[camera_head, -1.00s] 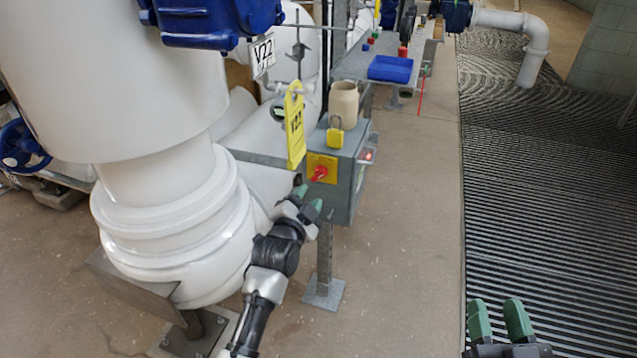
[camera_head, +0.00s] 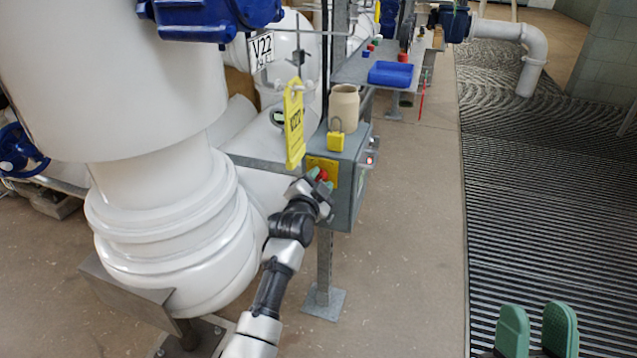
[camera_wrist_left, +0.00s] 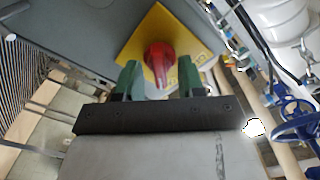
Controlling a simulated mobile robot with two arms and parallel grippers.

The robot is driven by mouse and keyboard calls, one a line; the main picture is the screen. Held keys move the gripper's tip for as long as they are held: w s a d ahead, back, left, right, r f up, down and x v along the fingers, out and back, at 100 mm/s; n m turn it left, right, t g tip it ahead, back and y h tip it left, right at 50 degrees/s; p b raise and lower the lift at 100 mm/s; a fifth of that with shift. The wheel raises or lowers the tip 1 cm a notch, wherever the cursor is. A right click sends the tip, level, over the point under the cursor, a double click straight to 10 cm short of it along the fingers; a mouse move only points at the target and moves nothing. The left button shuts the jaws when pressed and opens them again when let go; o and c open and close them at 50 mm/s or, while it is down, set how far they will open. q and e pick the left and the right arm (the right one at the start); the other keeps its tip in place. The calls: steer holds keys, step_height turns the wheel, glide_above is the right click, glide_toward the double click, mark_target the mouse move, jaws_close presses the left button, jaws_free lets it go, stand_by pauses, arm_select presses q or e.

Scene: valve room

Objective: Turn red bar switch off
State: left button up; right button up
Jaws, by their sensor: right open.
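The red bar switch (camera_head: 323,174) sits on a yellow plate (camera_head: 331,164) on the front of a grey box (camera_head: 345,205). In the left wrist view the red switch (camera_wrist_left: 159,58) shows between the two green fingers of my left gripper (camera_wrist_left: 158,80), with a gap on each side. The left gripper (camera_head: 319,180) is open, right at the switch, its fingertips reaching to about the yellow plate (camera_wrist_left: 180,28). It partly hides the switch in the head view. My right gripper (camera_head: 536,330) is open and empty at the bottom right, over the dark ribbed floor.
A yellow padlock (camera_head: 336,139) and a beige jar (camera_head: 343,108) stand on the box. A large white pipe (camera_head: 165,210) fills the left. A blue tray (camera_head: 390,73) lies behind. Floor to the right is clear.

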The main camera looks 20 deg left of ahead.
arm_select(q)
jaws_close()
